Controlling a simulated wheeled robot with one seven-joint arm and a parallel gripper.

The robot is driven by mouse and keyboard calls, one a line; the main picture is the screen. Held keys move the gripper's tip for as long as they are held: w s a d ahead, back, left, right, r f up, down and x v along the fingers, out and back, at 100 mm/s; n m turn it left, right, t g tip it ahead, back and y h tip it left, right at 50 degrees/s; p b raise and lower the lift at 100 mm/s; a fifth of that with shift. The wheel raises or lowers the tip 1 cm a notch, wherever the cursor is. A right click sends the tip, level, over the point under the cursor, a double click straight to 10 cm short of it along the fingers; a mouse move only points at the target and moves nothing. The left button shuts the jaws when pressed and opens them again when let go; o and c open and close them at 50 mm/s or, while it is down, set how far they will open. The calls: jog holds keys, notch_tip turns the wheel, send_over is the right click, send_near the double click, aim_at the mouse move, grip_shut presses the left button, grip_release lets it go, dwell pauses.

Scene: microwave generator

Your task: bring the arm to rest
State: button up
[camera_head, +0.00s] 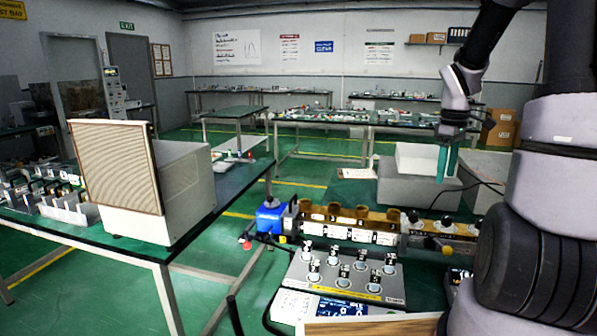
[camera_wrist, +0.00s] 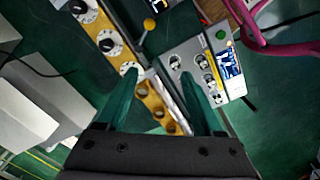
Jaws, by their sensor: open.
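My arm (camera_head: 455,85) reaches out from the right side of the head view and bends downward. My gripper (camera_head: 446,163) hangs from it with green fingers pointing down, in front of a white box. In the wrist view my gripper (camera_wrist: 160,112) shows two green fingers set well apart, with nothing between them but the equipment below. The gripper is open and empty. It appears raised above the equipment, not touching it.
A grey panel with knobs (camera_head: 345,275) and a yellow-brown rail with round sockets (camera_head: 350,217) stand ahead. A white box (camera_head: 415,160) lies behind the gripper. A beige-fronted box (camera_head: 115,180) stands on the left table. Green floor (camera_head: 310,190) lies open between tables.

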jog(key=s+a+r+m+t+y, duration=0.2)
jog(key=s+a+r+m+t, duration=0.4)
jog(key=s+a+r+m, duration=0.5)
jog(key=s+a+r, duration=0.4)
jog(key=s+r, duration=0.2)
jog(key=shift+s+r+m+t+y, duration=0.15)
jog(key=shift+r+m+t+y, duration=0.15)
jog(key=shift+r+m+t, duration=0.1)
